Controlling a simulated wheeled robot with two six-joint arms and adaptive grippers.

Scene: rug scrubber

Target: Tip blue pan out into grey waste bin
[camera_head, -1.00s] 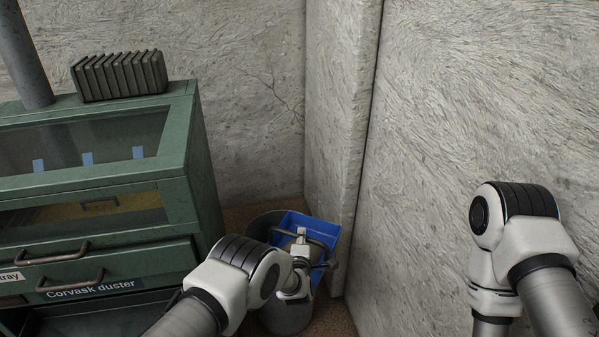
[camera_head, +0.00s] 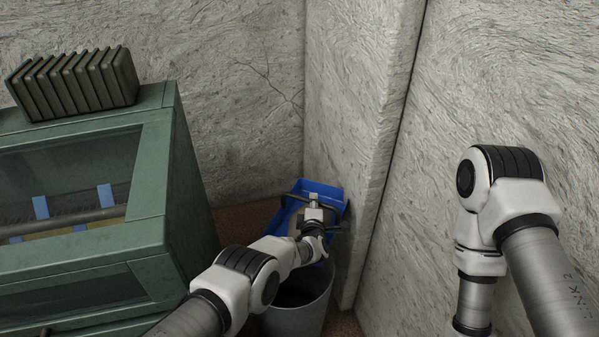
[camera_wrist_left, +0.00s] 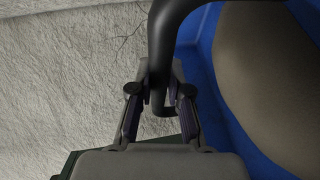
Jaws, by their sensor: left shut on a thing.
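The blue pan (camera_head: 326,189) is held up near the wall corner, above and behind the grey waste bin (camera_head: 296,318). My left gripper (camera_head: 313,202) is shut on the pan's dark bar handle. In the left wrist view the fingers (camera_wrist_left: 160,100) close around the dark handle (camera_wrist_left: 168,30). There the blue pan (camera_wrist_left: 207,70) shows a grey-brown rounded mass (camera_wrist_left: 270,80) inside it. The bin's dark opening shows below my left wrist, partly covered by my arm. Whether anything lies in the bin cannot be told. My right gripper is out of view.
A green cabinet (camera_head: 160,195) with glass panels stands to the left, with a ribbed grey block (camera_head: 75,82) on top. Rough plaster walls (camera_head: 255,90) close in behind, and a wall (camera_head: 365,130) stands close to the pan's right. Brown floor shows around the bin.

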